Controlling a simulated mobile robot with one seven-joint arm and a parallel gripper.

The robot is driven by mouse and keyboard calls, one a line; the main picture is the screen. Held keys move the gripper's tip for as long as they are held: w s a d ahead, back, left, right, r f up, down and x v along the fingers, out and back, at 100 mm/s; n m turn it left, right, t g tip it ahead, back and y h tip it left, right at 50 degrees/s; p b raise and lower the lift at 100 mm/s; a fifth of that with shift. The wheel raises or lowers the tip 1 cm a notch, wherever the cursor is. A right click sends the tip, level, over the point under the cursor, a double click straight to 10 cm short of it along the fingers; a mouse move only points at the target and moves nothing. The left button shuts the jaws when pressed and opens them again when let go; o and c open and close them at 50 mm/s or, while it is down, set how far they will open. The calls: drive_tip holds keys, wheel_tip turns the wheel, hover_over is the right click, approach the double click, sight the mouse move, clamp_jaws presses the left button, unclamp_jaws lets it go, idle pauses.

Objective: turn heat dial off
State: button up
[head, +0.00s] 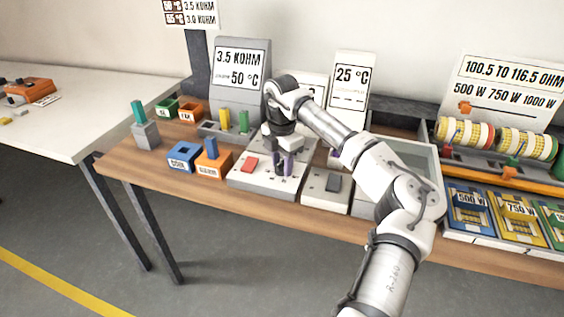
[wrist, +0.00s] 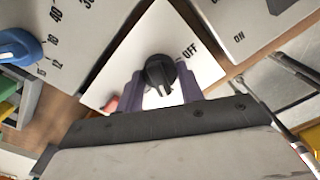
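The heat dial appears to be the black round knob (wrist: 159,74) on a white panel (wrist: 133,58) in the wrist view. The word OFF is printed to the upper right of the knob. My gripper (wrist: 160,82) has its two purple fingers apart, one on each side of the knob. The gap hardly exceeds the knob's width, and I cannot tell if the fingers touch it. In the head view my gripper (head: 283,166) points down over the white control box (head: 251,181). There the gripper hides the knob. The knob's exact pointing direction is unclear.
A red button (head: 249,164) sits on the box, left of my gripper. A box with a grey switch (head: 333,182) stands to the right. Blue (head: 183,157) and orange (head: 212,163) blocks stand to the left. A blue knob (wrist: 18,46) with a numbered scale is at the wrist view's left.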

drive_tip(key=shift+c, duration=0.8)
drive_tip(key=shift+n, duration=0.3)
drive_tip(key=n+b, duration=0.1)
drive_tip(key=n, duration=0.2)
drive_tip(key=shift+n, duration=0.3)
drive_tip(key=n+b, duration=0.1)
drive_tip(key=n, duration=0.4)
drive_tip(key=shift+n, duration=0.3)
drive_tip(key=n, duration=0.5)
drive_tip(key=shift+n, duration=2.5)
drive_tip(key=o, duration=1)
